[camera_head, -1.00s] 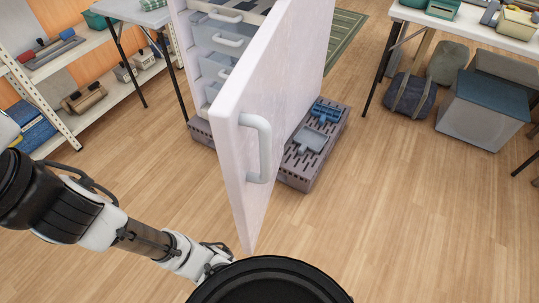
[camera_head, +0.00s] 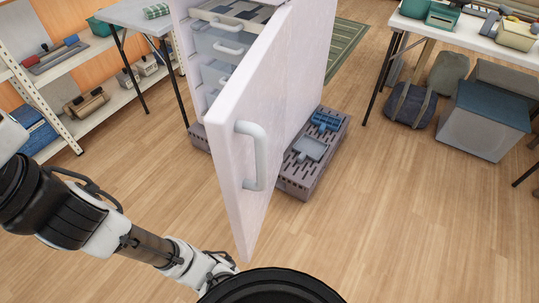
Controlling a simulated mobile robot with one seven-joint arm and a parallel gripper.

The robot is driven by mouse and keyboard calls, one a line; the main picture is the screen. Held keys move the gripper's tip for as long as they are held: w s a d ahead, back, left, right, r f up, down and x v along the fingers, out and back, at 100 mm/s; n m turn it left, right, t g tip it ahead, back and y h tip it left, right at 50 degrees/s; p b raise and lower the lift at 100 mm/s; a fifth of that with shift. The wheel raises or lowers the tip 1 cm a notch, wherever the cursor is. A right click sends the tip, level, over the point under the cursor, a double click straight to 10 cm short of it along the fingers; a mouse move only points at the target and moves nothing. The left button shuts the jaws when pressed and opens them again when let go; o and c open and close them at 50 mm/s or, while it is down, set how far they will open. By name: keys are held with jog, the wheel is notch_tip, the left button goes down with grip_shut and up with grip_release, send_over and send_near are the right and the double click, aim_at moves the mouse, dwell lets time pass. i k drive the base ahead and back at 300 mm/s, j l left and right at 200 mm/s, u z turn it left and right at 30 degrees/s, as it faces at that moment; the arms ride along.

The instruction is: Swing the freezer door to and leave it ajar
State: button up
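The freezer (camera_head: 183,28) stands at the top middle, with clear-fronted drawers (camera_head: 218,45) showing in its open front. Its pale door (camera_head: 275,95) stands wide open, swung out toward me. A white bar handle (camera_head: 257,158) is on the door's face near its free edge. My arm reaches in from the left, low in front of the door. Its last visible part is at the bottom middle, left of and below the door's lower corner, where a black round shape covers what lies beyond. My gripper's fingers do not show.
A grey slotted crate (camera_head: 318,153) lies on the floor right of the door. A shelf rack (camera_head: 75,88) and small table (camera_head: 142,15) stand left. At right, a bag (camera_head: 410,105) and grey bin (camera_head: 485,118) sit under a white table (camera_head: 470,35).

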aim_at(245, 126)
jog(key=k+l+z, duration=0.1)
jog(key=l, duration=0.6)
jog(key=l+z, duration=0.15)
jog(key=l, duration=0.55)
jog(key=k, duration=0.05)
